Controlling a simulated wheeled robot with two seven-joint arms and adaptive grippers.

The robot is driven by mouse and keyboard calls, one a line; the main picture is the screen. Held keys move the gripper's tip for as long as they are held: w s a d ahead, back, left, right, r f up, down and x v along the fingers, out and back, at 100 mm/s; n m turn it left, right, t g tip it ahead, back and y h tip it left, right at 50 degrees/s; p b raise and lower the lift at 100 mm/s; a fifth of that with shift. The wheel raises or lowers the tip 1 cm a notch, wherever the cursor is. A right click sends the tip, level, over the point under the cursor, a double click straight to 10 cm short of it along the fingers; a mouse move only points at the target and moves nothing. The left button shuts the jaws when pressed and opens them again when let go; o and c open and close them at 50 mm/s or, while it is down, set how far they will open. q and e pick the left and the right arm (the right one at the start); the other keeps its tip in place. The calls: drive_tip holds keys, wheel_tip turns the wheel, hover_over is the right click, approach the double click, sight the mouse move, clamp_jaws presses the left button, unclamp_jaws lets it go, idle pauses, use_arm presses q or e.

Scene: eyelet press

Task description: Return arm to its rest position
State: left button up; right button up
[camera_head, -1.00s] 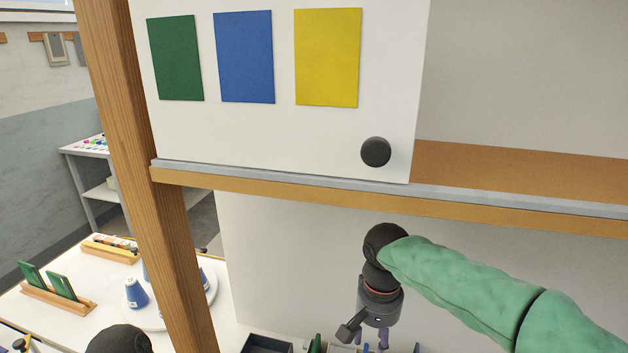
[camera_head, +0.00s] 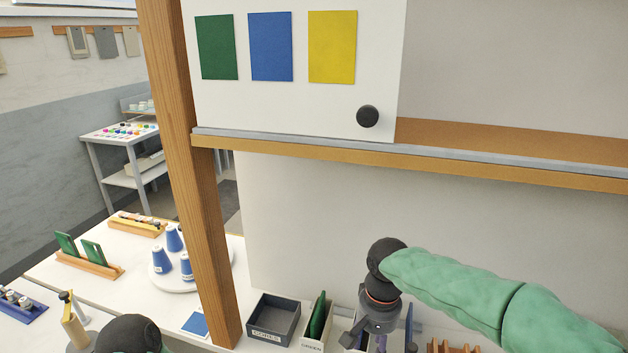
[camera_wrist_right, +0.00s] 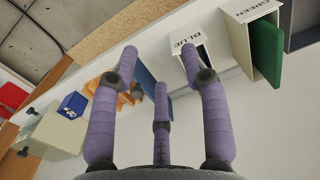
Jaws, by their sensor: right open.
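My right arm (camera_head: 450,280), in a green sleeve, comes in from the right in the head view. Its dark wrist hangs down below the shelf, over the bins. My right gripper (camera_wrist_right: 160,66) shows three purple fingers in the right wrist view, spread apart and empty. In the head view the gripper is mostly cut off by the bottom edge. A dark joint of my left arm (camera_head: 127,335) shows at the bottom left. My left gripper is out of view.
A shelf edge (camera_head: 400,158) runs above my right wrist, with a wooden post (camera_head: 210,250) at left. A dark bin (camera_head: 273,318) and a green card (camera_head: 318,316) in a white bin stand below. The BLUE-labelled bin (camera_wrist_right: 190,62) is near my right fingers. Blue cones (camera_head: 162,262) stand at left.

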drive_tip(key=s+a+f+n+y, duration=0.1)
drive_tip(key=s+f, duration=0.1)
drive_tip(key=f, duration=1)
drive_tip(key=s+a+f+y, duration=0.1)
drive_tip(key=a+f+y, duration=0.1)
drive_tip(key=f, duration=1)
drive_tip(key=s+f, duration=1.4)
drive_tip(key=f, duration=0.1)
drive_tip(key=shift+s+d+f+m+t, duration=0.2)
drive_tip(key=shift+s+d+m+t, duration=0.1)
drive_tip(key=shift+s+d+m, duration=0.1)
